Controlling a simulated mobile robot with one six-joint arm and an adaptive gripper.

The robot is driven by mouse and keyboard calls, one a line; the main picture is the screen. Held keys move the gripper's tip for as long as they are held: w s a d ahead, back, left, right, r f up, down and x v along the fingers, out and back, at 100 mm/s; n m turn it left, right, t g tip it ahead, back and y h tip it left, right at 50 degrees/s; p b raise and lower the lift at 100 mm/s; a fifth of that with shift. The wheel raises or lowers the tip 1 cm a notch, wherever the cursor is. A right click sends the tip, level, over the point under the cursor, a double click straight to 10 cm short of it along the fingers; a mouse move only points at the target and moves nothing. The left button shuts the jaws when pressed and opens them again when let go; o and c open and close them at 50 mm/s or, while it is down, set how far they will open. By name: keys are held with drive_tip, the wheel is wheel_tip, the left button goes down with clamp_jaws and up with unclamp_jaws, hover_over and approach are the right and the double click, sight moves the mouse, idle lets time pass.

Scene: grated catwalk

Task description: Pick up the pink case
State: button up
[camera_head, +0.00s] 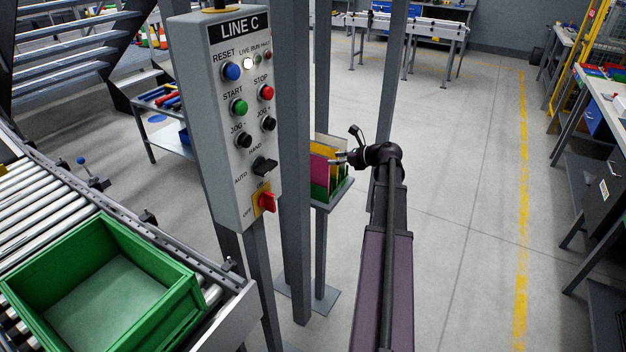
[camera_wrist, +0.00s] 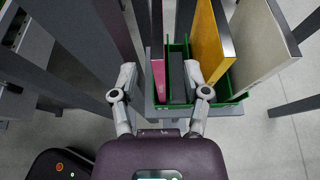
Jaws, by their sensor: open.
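The pink case (camera_head: 319,171) stands upright in a small green rack (camera_head: 321,194) on a grey stand, behind the control panel's post. In the wrist view the pink case (camera_wrist: 158,75) is a thin upright slab at the left end of the green rack (camera_wrist: 228,109). My gripper (camera_head: 340,158) reaches the rack from the right in the head view. In the wrist view my gripper (camera_wrist: 161,76) is open, with the pink case between its fingers, closer to the left one. I cannot tell whether either finger touches anything.
A yellow upright item (camera_wrist: 207,42) and a cream one (camera_wrist: 258,45) stand right of the pink case, close to the right finger. The grey post (camera_head: 295,120) and the LINE C panel (camera_head: 230,130) stand left. Floor at right is free.

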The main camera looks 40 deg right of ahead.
sight(318, 160)
drive_tip(key=shift+x, duration=1.1)
drive_tip(key=shift+b+x, duration=1.15)
drive_tip(key=shift+x, duration=1.45)
drive_tip(key=shift+a, duration=0.1)
clamp_jaws()
